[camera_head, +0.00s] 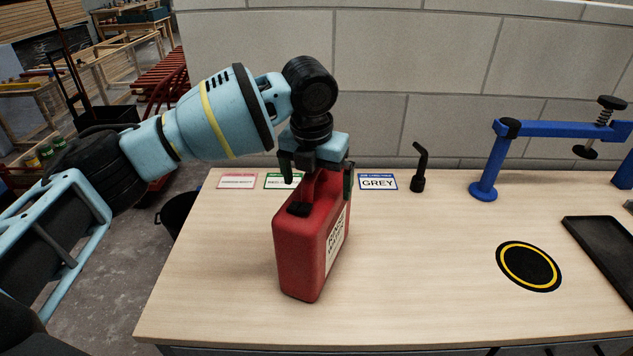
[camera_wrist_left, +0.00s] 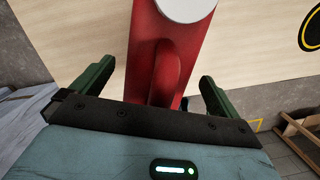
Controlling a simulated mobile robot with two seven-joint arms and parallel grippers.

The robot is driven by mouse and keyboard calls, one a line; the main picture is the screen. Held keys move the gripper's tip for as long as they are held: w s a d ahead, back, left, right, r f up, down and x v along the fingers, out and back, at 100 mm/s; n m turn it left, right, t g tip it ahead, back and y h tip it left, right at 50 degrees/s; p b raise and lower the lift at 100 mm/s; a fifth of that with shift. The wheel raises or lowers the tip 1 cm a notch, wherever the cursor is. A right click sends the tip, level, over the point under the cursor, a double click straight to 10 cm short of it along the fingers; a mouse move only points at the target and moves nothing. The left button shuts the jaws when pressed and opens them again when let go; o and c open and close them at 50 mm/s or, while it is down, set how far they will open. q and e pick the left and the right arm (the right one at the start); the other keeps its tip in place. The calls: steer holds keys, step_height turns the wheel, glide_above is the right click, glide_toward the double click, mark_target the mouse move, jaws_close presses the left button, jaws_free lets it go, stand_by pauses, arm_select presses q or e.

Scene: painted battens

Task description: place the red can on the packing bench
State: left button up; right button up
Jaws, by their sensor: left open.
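The red can (camera_head: 300,250) stands upright on the wooden top of the packing bench (camera_head: 210,290), with a light label on its right side. It also shows in the left wrist view (camera_wrist_left: 190,50), with a pale round cap on top. My left gripper (camera_head: 318,178) is directly above the can, pointing down. Its two fingers are apart on either side of the can's handle (camera_wrist_left: 168,72). In the left wrist view the green fingers (camera_wrist_left: 150,85) show a gap to the handle on both sides.
Several label cards, one reading GREY (camera_head: 378,183), lie along the bench's back edge. A small black tool (camera_head: 419,170) and a blue clamp stand (camera_head: 484,190) stand to the right. A black disc with a yellow ring (camera_head: 528,266) and a dark tray (camera_head: 610,250) are at right. A block wall is behind.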

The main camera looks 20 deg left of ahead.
arm_select(q)
steer(key=r, duration=0.3)
steer(key=s+r, duration=0.1)
steer(key=r, duration=0.7)
steer(key=shift+s+r, duration=0.1)
steer(key=shift+s, duration=0.25)
